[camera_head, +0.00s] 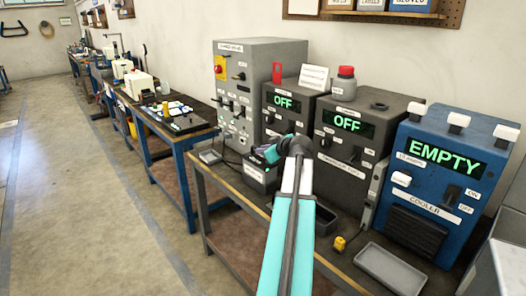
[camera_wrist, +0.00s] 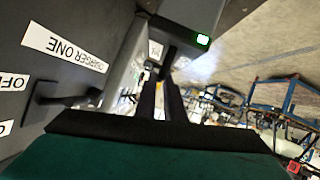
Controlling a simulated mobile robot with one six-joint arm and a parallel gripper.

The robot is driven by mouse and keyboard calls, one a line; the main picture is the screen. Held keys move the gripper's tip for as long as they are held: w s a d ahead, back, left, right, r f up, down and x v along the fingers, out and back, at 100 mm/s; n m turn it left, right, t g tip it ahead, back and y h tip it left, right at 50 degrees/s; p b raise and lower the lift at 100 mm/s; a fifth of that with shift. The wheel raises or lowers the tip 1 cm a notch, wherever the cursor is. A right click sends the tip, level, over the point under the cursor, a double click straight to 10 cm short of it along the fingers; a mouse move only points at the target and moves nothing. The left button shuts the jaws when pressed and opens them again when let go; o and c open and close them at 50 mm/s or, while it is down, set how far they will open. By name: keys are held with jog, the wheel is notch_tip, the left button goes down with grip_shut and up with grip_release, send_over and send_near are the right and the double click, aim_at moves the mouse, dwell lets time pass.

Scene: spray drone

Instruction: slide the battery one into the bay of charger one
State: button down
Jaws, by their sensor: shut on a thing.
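Charger one (camera_head: 303,103) is a dark box with a green OFF display, on the bench in the head view. Its face, with the CHARGER ONE label, fills the left of the wrist view (camera_wrist: 65,48). My gripper (camera_head: 268,153) is low in front of it, partly hidden by my arm. In the wrist view my gripper (camera_wrist: 168,95) is shut on a dark block with a lit green light, which I take as battery one (camera_wrist: 190,18). The bay is hidden, and I cannot tell whether the battery is in it. A dark labelled box (camera_head: 259,174) sits below my gripper.
A second dark unit showing OFF (camera_head: 350,140) stands right of charger one, then a blue cooler showing EMPTY (camera_head: 434,175). A grey switch cabinet (camera_head: 255,60) stands behind. A grey tray (camera_head: 390,268) and a yellow plug (camera_head: 340,243) lie on the bench front. Floor at left is clear.

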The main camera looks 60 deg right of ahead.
jog(key=shift+f+b, duration=0.75)
jog(key=shift+b, duration=0.15)
dwell(0.6)
jog(key=c, duration=1.8)
grip_release()
jog(key=shift+o, duration=0.2)
jog(key=shift+f, duration=0.3)
jog(key=b+v, duration=0.1)
jog(key=v, duration=1.3)
jog(key=shift+r, duration=0.25)
jog(key=shift+w, duration=0.1)
